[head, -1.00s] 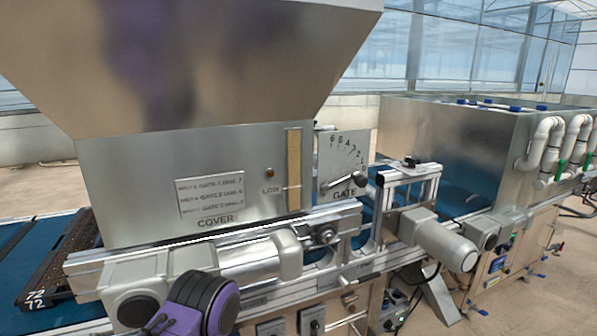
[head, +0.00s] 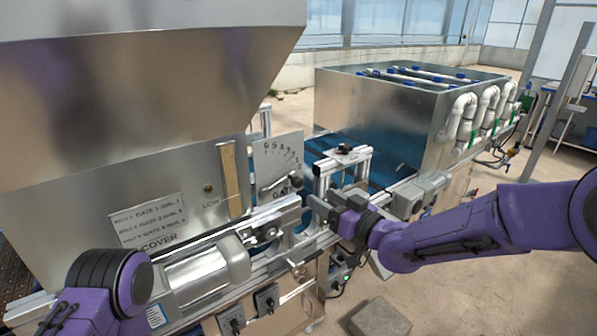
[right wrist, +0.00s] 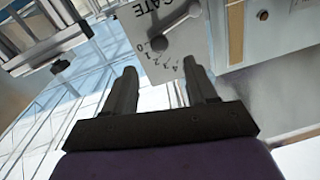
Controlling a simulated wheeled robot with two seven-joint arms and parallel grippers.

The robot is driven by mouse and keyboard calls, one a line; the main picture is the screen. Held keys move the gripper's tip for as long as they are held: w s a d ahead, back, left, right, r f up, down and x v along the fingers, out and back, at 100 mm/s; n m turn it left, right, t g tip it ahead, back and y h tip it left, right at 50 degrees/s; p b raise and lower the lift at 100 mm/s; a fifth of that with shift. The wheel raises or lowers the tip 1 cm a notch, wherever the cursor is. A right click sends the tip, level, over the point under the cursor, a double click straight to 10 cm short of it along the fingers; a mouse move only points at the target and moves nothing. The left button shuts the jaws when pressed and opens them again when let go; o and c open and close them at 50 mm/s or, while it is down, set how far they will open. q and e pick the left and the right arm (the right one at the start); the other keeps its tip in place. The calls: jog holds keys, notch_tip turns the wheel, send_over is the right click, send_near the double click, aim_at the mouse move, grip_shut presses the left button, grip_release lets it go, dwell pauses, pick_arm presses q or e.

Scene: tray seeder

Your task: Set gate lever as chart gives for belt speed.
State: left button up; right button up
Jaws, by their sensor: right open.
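The gate dial plate (head: 276,160) stands beside the hopper, with numbers in an arc and the word GATE below. Its lever ends in a dark round knob (head: 296,184), near the low-number end; I cannot read its exact mark. The chart plate (head: 150,222) on the hopper front has three lines naming belt, gate and dial; its small figures are not all clear. My right gripper (head: 318,207) is open and empty, a little right of and below the knob. In the right wrist view the knob (right wrist: 158,44) shows beyond the open fingers (right wrist: 160,75). My left gripper is out of view.
An aluminium frame (head: 343,170) stands close behind my right gripper. A motor cylinder (head: 205,272) and rail lie below the dial. A metal tank (head: 390,115) with white pipes is at the back right. A grey block (head: 380,318) lies on the floor.

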aim_at(301, 184)
jog(key=p+x, duration=0.3)
jog(key=x, duration=0.6)
jog(key=shift+w+a, duration=0.2)
jog(key=shift+w, duration=0.05)
jog(key=shift+w+a+f+p, duration=0.1)
jog(key=shift+w+a+p, duration=0.1)
jog(key=shift+w+p, duration=0.1)
grip_shut()
